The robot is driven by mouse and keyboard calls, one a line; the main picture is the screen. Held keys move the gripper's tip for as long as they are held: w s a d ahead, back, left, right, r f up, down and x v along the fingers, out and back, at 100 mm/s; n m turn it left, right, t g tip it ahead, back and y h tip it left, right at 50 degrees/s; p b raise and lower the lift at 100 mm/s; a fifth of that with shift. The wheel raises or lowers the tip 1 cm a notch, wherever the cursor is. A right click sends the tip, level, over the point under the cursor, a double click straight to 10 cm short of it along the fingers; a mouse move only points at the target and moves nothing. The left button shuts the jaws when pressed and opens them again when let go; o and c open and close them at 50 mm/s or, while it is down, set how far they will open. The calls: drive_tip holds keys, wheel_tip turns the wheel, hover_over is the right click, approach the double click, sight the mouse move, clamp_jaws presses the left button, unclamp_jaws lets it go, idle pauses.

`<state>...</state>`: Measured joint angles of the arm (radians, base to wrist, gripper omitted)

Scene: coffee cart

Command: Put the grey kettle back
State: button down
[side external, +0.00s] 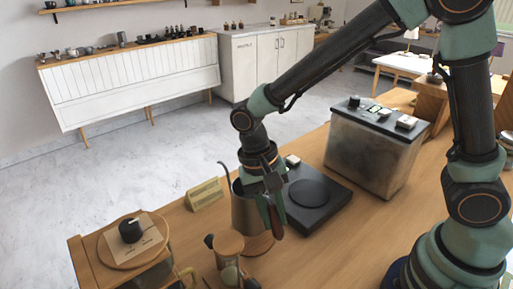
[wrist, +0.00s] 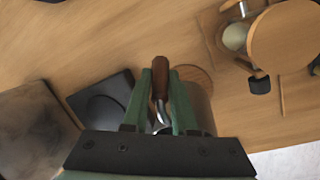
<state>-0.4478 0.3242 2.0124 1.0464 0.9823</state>
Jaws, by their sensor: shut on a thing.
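The grey kettle (side external: 243,214) stands upright in the side view, with its thin gooseneck spout to the left. My gripper (side external: 270,205) is shut on its handle, at the kettle's right. In the wrist view the brown wooden handle (wrist: 160,80) lies between the two green fingers of my gripper (wrist: 163,95), and the grey body (wrist: 201,104) shows partly behind the right finger. A round wooden disc (side external: 262,243) shows at the kettle's foot; I cannot tell whether the kettle touches it. A black base with a round plate (side external: 310,192) is just right of the kettle, empty.
A grey box-shaped machine (side external: 370,150) stands behind and right of the black base. A wooden-topped vessel (side external: 229,243) is close in front of the kettle. A small sign (side external: 205,194) and a round board with a black knob (side external: 131,231) are left.

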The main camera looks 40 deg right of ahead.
drive_tip(key=shift+f, duration=2.15)
drive_tip(key=shift+f, duration=0.15)
drive_tip(key=c, duration=0.7)
unclamp_jaws()
